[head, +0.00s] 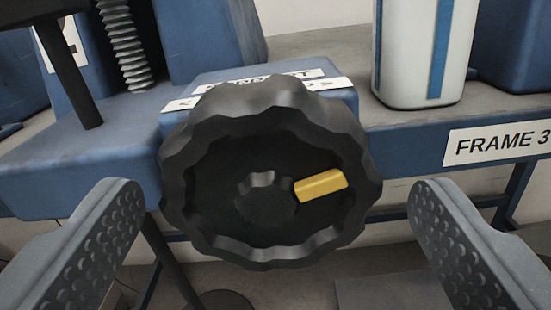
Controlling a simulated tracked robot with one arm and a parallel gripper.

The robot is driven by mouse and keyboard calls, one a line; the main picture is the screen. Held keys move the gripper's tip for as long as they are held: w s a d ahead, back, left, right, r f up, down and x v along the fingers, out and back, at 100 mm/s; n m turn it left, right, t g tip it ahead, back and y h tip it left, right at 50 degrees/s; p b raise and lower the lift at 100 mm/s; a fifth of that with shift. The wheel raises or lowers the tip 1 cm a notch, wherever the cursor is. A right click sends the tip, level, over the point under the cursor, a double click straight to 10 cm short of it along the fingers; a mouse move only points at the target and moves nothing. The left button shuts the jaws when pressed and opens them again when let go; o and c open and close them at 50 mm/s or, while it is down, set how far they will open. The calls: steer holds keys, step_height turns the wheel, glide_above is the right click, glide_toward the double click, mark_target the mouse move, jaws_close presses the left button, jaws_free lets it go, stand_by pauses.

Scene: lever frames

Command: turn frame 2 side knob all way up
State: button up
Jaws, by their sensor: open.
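A large black scalloped knob (215,190) faces me in the middle of the head view. A yellow pointer mark (320,185) on its face points right and slightly up. The knob sits on the front of a blue frame (60,175); a white label (315,83) above it is partly hidden by the knob. The frame's number does not show clearly. My gripper (277,195) is open, with one finger to the left of the knob and one to the right. Gaps show between both fingers and the knob in the picture.
A "FRAME 3" label (497,143) is on the blue beam at right. A white container with a blue stripe (405,50) stands on top behind the knob. A coil spring (124,45) and a black lever rod (72,75) are at upper left.

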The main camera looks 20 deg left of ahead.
steer(key=shift+w+a, duration=0.2)
steer(key=shift+w, duration=0.2)
steer(key=c, duration=1)
steer(key=shift+r+m+p, duration=0.1)
steer(key=shift+m+p, duration=0.2)
steer(key=shift+p, duration=0.65)
steer(key=shift+m+p, duration=0.3)
steer(key=shift+p, duration=0.2)
steer(key=shift+d, duration=0.1)
